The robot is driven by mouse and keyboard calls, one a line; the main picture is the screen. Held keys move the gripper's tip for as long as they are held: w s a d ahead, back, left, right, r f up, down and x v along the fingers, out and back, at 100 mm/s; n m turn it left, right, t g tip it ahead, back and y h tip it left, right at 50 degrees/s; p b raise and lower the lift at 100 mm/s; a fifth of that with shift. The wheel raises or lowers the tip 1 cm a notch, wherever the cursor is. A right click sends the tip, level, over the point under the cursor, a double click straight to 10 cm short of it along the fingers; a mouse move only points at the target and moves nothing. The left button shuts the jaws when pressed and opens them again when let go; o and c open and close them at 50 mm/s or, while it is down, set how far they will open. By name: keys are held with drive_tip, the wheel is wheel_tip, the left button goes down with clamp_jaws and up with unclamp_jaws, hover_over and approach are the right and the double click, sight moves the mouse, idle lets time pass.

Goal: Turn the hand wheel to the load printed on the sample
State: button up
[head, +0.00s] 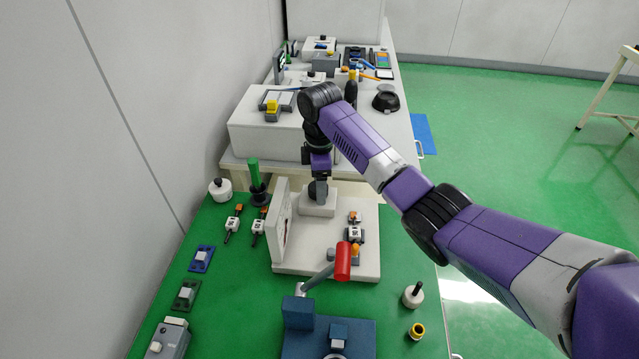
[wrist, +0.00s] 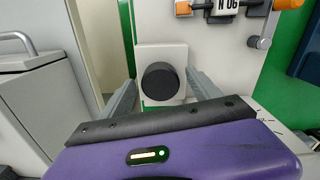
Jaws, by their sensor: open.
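The hand wheel (wrist: 160,84) is a black round knob on a white block (wrist: 150,55) of a white test stand (head: 345,267). My gripper (head: 319,190) points down at it. In the wrist view my gripper (wrist: 162,80) is open, with one grey finger on each side of the knob. I cannot tell whether they touch it. A sample (head: 355,234) with a white label and orange ends sits clamped on the stand. Its label (wrist: 228,5) looks like "N 06", upside down as "90 N", cut by the frame edge. The upright panel (head: 281,215) shows nearly edge-on, its scale unreadable.
Two similar samples (head: 233,224) lie on the green bench left of the stand. A blue press with a red-handled lever (head: 343,262) stands in front. A green-handled tool (head: 254,173) is at the back left. A white box (head: 262,128) stands behind my gripper.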

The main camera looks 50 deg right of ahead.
drive_tip(key=c, duration=1.4)
drive_tip(key=shift+r+m+p, duration=0.1)
drive_tip(key=shift+m+p, duration=0.2)
drive_tip(key=shift+p, duration=0.1)
drive_tip(key=m+p, duration=0.2)
drive_tip(key=shift+a+r+m+p, duration=0.1)
drive_tip(key=shift+a+m+p, duration=0.05)
drive_tip(key=shift+m+p, duration=1.65)
drive_tip(key=shift+m, duration=0.7)
drive_tip(key=shift+f, duration=0.2)
drive_tip(key=o, duration=1.4)
